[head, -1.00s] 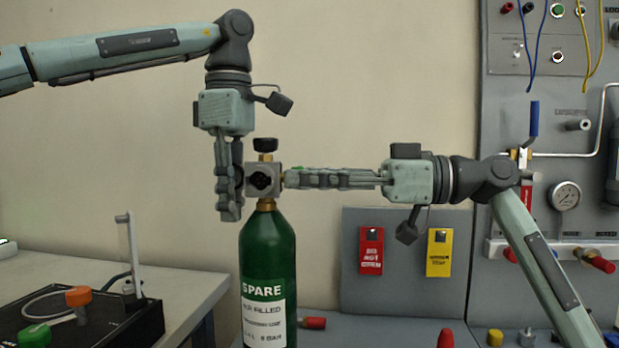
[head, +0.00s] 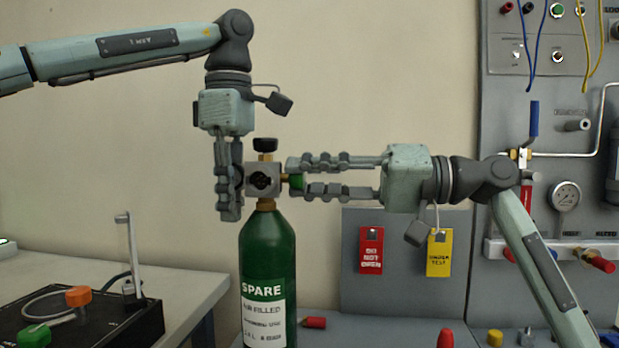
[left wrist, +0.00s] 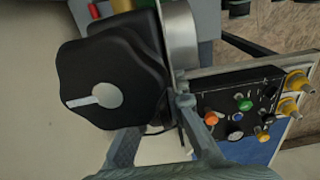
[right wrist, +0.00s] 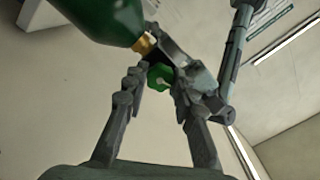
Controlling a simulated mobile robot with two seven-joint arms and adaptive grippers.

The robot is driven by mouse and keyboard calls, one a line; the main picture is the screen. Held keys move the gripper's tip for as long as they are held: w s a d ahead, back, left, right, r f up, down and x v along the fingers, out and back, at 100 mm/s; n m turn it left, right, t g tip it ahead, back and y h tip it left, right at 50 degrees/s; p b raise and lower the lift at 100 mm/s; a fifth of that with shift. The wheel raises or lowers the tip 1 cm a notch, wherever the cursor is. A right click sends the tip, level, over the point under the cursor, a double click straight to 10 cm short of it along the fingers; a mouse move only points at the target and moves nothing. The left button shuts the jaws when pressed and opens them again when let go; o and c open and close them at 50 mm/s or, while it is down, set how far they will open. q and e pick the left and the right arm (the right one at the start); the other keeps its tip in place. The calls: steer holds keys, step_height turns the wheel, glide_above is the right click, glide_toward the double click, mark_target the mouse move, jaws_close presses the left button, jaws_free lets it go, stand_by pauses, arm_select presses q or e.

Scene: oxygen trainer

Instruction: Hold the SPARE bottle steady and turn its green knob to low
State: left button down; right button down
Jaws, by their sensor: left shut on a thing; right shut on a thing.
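The green SPARE bottle (head: 267,245) stands upright, with a grey valve block (head: 270,187) on its brass neck. Black knobs sit on the block's top (head: 265,145) and front (head: 262,182). My left gripper (head: 229,212) points down and is shut at the valve's left side; the exact part held is hidden. Its wrist view shows a black knob (left wrist: 105,85) with a white pointer. My right gripper (head: 295,177) comes in from the right, one finger above the other, shut on the green knob (head: 297,181). The knob also shows between the fingers in the right wrist view (right wrist: 160,78).
A black box (head: 85,325) with orange and green knobs stands on the left bench (head: 195,290). Red (head: 371,250) and yellow (head: 438,252) tags hang on a grey panel behind. A gauge (head: 565,196) and pipes fill the right wall board.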

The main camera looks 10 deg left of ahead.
steer(key=shift+m, duration=2)
steer(key=c, duration=1.2)
jaws_free()
steer(key=shift+d, duration=0.1)
steer(key=d, duration=1.2)
steer(key=shift+s, duration=0.1)
steer(key=shift+a, duration=0.1)
arm_select(q)
steer(key=c, duration=1.5)
jaws_free()
